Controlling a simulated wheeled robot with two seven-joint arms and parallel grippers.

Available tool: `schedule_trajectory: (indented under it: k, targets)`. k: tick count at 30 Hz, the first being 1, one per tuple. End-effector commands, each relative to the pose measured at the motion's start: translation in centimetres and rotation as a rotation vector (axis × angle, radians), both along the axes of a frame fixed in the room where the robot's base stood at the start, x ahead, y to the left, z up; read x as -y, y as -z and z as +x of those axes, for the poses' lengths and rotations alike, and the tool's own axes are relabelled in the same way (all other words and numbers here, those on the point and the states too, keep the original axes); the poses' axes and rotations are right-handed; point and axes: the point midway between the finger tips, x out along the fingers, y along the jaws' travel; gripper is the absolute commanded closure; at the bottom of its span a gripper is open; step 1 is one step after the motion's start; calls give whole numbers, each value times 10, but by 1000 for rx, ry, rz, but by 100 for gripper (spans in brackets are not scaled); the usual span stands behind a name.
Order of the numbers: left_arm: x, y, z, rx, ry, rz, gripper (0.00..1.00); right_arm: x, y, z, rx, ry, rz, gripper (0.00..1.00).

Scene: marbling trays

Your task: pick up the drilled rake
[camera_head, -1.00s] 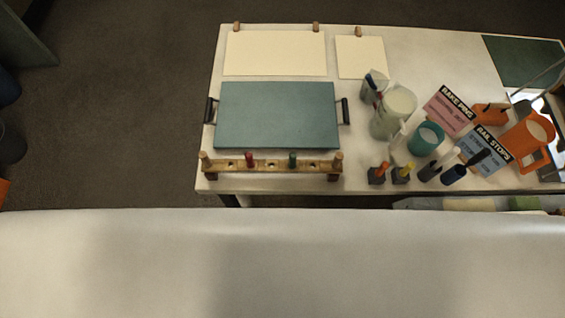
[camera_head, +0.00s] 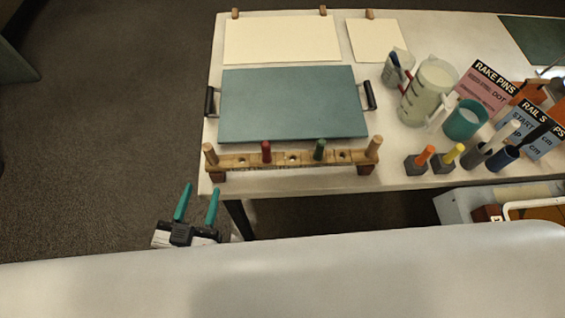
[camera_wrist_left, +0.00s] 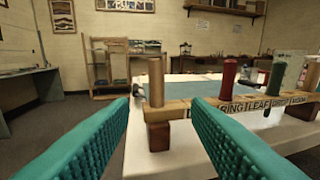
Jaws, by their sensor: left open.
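The drilled rake (camera_head: 277,161) is a wooden bar with holes along the near edge of the white table. It rests on dark red-brown blocks, with a wooden peg at each end and a red pin (camera_head: 266,151) and a green pin (camera_head: 320,149) standing in it. My left gripper (camera_head: 202,190) is open and empty, in front of the table and below the rake's left end. In the left wrist view, the rake's near end peg (camera_wrist_left: 156,82) shows between and beyond the teal fingers, apart from them. My right gripper is not in view.
A teal tray (camera_head: 295,105) with black handles lies just behind the rake. To the right stand a jug (camera_head: 428,92), a teal cup (camera_head: 465,121), small bottles and signs. Cream sheets (camera_head: 281,41) lie at the back. Floor left of the table is clear.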

Motion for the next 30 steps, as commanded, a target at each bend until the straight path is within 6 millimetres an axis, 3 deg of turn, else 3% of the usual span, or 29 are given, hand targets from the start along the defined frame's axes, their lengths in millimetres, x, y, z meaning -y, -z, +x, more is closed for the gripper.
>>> schedule_trajectory:
  k: [3,7,12,20,30]
  targets:
    - [0,-16,3,40,-3,-9,56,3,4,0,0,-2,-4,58]
    - [4,-21,22,50,-4,-11,56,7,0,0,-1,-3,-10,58]
    - [11,-20,51,47,-3,-10,56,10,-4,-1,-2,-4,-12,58]
    - [15,-18,72,43,-4,-10,56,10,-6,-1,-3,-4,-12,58]
    - [24,-16,115,43,-3,-9,56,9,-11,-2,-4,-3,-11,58]
